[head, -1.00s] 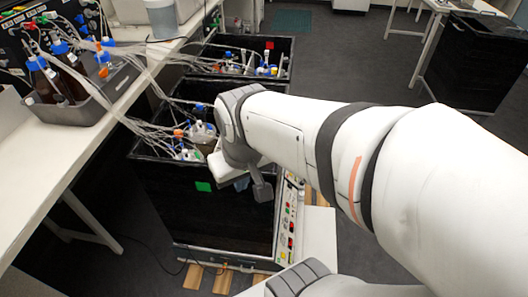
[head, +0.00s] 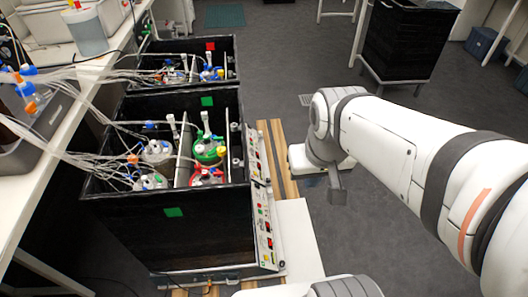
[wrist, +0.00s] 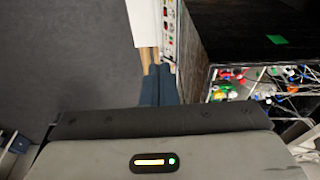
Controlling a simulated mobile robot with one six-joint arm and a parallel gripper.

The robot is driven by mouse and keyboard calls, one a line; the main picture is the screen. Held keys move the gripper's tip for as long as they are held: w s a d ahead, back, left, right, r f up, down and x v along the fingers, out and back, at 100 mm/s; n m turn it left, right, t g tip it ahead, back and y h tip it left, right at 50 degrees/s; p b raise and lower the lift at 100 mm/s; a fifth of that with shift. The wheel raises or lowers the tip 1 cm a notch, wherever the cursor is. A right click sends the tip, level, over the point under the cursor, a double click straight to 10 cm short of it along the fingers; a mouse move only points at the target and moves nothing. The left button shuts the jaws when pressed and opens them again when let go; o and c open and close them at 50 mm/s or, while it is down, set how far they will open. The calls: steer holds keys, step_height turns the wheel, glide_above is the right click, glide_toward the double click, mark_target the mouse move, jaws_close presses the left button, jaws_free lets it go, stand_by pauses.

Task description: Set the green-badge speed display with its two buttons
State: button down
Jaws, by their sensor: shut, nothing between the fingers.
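The black shaker box (head: 130,235) in the head view has green badges on its front wall (head: 173,212) and on its far rim (head: 207,101). A green badge (wrist: 277,39) also shows in the wrist view. A pale control panel (head: 264,228) with small coloured buttons runs along the box's right side; it also shows in the wrist view (wrist: 169,28). The display digits and the individual buttons are too small to read. My gripper (head: 337,197) is right of the panel, apart from it, over the floor. In the wrist view its dark fingers (wrist: 158,75) are together and empty.
Bottles and tubes with coloured caps (head: 207,150) fill the box. Another black box with a red badge (head: 210,46) stands behind. A white bench (head: 60,115) runs along the left. Wooden strips (head: 278,150) and a white slab (head: 297,240) lie beside the panel.

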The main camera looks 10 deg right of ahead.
steer(key=w+d+f+m+t+b, duration=0.1)
steer(key=w+d+f+m+b, duration=0.15)
steer(key=w+f+b, duration=0.6)
steer(key=w+d+f+m+t+b, duration=0.1)
steer(key=w+d+f+m+b, duration=0.2)
steer(key=w+f, duration=1.05)
steer(key=w+d+f+m+t+b, duration=0.15)
steer(key=w+f+m+b, duration=0.35)
steer(key=f, duration=1.2)
steer(key=a+f+m+t+y+b, duration=0.1)
steer(key=f+b, duration=0.5)
steer(key=f, duration=1.3)
steer(key=a+f+m+t+y+b, duration=0.1)
steer(key=a+f+m+y+b, duration=0.2)
steer(key=f, duration=1.7)
steer(key=m+b, duration=0.3)
steer(key=shift+f+t+b, duration=0.2)
steer(key=shift+t+b, duration=0.15)
steer(key=shift+b, duration=0.05)
steer(key=shift+w, duration=0.1)
